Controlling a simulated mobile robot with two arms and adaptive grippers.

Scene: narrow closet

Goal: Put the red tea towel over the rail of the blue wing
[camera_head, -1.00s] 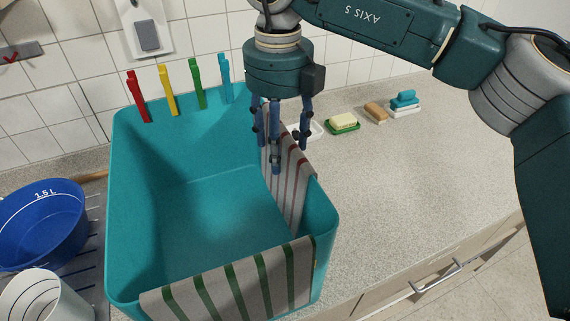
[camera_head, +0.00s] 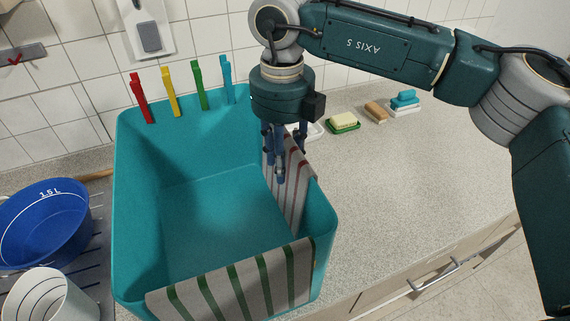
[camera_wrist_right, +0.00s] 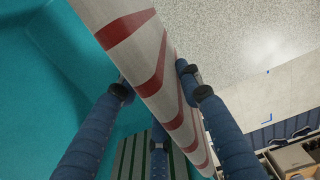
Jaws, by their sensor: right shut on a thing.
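The red tea towel (camera_head: 297,200), pale with red stripes, hangs over the right wall of a turquoise tub (camera_head: 140,190). My right gripper (camera_head: 280,160) reaches down onto its top edge and is shut on it. In the right wrist view the towel (camera_wrist_right: 150,60) runs between the fingers of my right gripper (camera_wrist_right: 155,85), along the tub rim. No rail of a blue wing can be made out clearly. My left gripper is out of view.
A green-striped towel (camera_head: 240,285) hangs over the tub's front wall. Red, yellow, green and blue pegs (camera_head: 170,92) stand on the back rim. A blue bowl (camera_head: 40,225) and white bucket (camera_head: 38,298) are at left. Soap dishes (camera_head: 343,123) stand behind; the right counter (camera_head: 410,180) is clear.

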